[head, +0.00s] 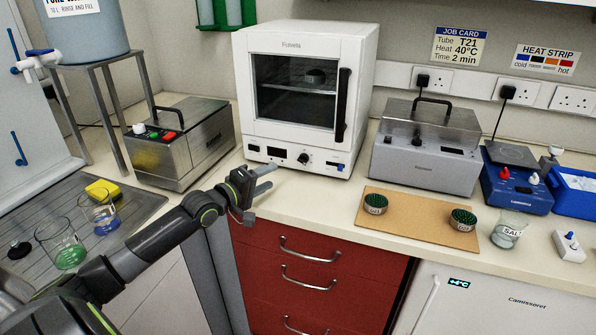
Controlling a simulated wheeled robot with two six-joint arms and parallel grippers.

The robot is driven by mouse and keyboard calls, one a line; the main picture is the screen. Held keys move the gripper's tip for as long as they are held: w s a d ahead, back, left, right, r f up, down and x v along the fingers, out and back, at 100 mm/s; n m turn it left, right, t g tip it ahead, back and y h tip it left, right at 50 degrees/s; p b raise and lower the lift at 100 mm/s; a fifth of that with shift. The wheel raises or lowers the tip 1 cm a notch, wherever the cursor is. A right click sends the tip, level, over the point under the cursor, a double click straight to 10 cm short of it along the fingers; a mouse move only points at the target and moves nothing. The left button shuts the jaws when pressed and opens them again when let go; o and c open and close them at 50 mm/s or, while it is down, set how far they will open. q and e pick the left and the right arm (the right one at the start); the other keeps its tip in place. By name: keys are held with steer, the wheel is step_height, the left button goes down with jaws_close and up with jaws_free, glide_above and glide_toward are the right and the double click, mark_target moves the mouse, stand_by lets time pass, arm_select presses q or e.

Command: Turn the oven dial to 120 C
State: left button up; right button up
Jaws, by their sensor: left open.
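The white oven (305,92) stands at the back of the bench with its glass door shut. Its black dial (304,158) sits on the front panel below the door, between a dark display (277,153) and small controls at the right. The dial's setting is too small to read. My left gripper (268,179) is open and empty, in front of and below the oven's panel, left of the dial and apart from it. Its fingers point right. My right gripper is not in view.
A steel bath with a black handle (184,140) stands left of the oven, and a grey lidded unit (424,147) stands right. A brown board (420,215) holds two green-topped tins. Glass beakers (62,243) stand at the left.

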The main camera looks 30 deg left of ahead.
mark_target(301, 162)
arm_select(q)
steer(key=w, duration=0.4)
steer(key=w+d+b, duration=0.1)
steer(key=w, duration=0.3)
steer(key=w+d+f+b, duration=0.1)
steer(key=w, duration=0.3)
steer(key=shift+w+f, duration=0.1)
steer(key=shift+a, duration=0.1)
steer(key=c, duration=1)
